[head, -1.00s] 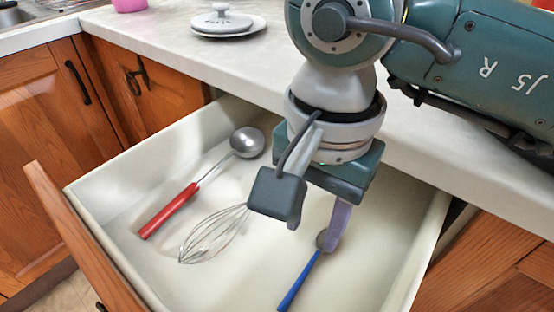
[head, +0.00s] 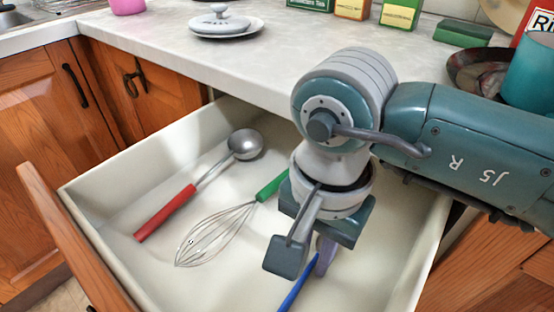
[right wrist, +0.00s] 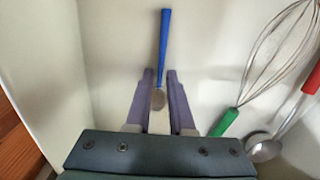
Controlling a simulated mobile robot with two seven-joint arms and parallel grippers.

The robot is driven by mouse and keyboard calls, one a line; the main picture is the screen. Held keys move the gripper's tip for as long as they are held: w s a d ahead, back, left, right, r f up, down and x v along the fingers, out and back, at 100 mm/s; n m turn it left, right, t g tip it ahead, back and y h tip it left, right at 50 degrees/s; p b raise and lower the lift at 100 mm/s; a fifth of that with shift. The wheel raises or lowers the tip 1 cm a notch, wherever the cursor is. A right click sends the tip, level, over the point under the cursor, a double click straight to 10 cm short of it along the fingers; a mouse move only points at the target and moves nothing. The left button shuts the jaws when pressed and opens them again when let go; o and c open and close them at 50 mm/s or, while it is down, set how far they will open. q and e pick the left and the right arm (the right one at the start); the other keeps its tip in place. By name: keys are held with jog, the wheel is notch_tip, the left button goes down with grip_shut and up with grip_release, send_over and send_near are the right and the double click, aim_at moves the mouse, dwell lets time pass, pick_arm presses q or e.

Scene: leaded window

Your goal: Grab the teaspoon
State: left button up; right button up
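The teaspoon has a blue handle (head: 298,284) and lies in the open drawer (head: 110,205). In the right wrist view its handle (right wrist: 164,45) points away from the gripper, and its metal bowl (right wrist: 158,99) lies between the fingers. My right gripper (head: 325,258) reaches down into the drawer over the bowl end and hides most of it in the head view. In the right wrist view the gripper's purple fingers (right wrist: 160,78) are open, one on each side of the spoon, with gaps showing. My left gripper is not in view.
A whisk with a green handle (head: 271,186) and a ladle with a red handle (head: 165,212) lie left of the gripper in the drawer. The drawer walls surround the arm. The counter (head: 285,60) behind holds a lidded dish (head: 222,24) and several boxes.

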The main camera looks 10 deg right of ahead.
grip_shut()
jog(key=shift+r, duration=0.15)
